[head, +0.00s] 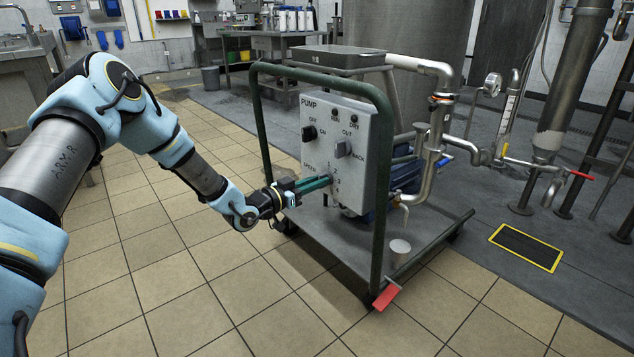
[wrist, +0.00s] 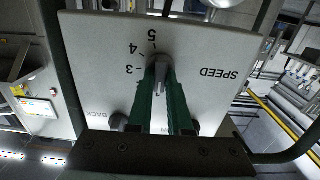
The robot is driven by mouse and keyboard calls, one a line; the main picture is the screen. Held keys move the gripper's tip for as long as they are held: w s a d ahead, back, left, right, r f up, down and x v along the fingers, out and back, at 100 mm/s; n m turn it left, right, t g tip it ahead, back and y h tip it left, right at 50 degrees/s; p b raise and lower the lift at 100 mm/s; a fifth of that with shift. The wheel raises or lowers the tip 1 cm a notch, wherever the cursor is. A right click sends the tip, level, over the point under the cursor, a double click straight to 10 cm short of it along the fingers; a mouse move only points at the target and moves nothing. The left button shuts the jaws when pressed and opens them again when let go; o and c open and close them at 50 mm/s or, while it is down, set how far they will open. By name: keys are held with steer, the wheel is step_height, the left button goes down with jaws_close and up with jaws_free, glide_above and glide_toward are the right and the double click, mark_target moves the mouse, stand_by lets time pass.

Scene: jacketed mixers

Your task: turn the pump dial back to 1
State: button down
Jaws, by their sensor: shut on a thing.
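The grey pump panel (head: 350,115) is an upright box on a cart, marked PUMP, with a SPEED dial low on its face. My gripper (head: 326,182) reaches in from the left and its green fingers are shut on that dial. In the wrist view the panel shows upside down, with my gripper (wrist: 161,76) around the grey dial (wrist: 161,64). The marks 3, 4 and 5 show beside the dial. The fingers hide part of the dial and the lower marks, so I cannot tell which number it points at.
The cart's green tube frame (head: 384,230) arches around the panel. A red pedal (head: 386,295) is at the cart's front. Pipes and valves stand to the right; tiled floor (head: 150,260) is clear at left.

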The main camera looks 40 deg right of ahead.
steer(key=c, duration=0.8)
jaws_free()
steer(key=shift+c, duration=0.2)
steer(key=a+p, duration=0.1)
steer(key=a, duration=0.9)
steer(key=shift+w+a+p, duration=0.35)
steer(key=shift+a, duration=0.05)
